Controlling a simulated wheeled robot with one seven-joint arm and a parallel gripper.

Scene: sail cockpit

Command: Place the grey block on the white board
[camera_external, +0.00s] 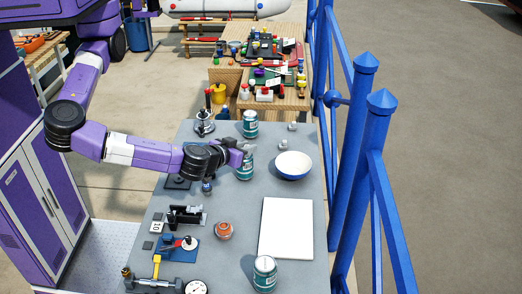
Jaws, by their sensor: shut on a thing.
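The white board (287,228) lies flat on the grey table, right of centre and below the bowl; its top is bare. My gripper (245,147) is at the end of the purple arm, over the middle of the table, up and left of the board. It is shut on a small light grey piece that looks like the grey block (249,146); its outline is hard to separate from the fingers. The block is apart from the board.
A teal can (245,168) stands just below my gripper in the picture. Another can (250,124) is behind it, and a third (264,273) is near the board's lower left corner. Blue railing (345,150) borders the right.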

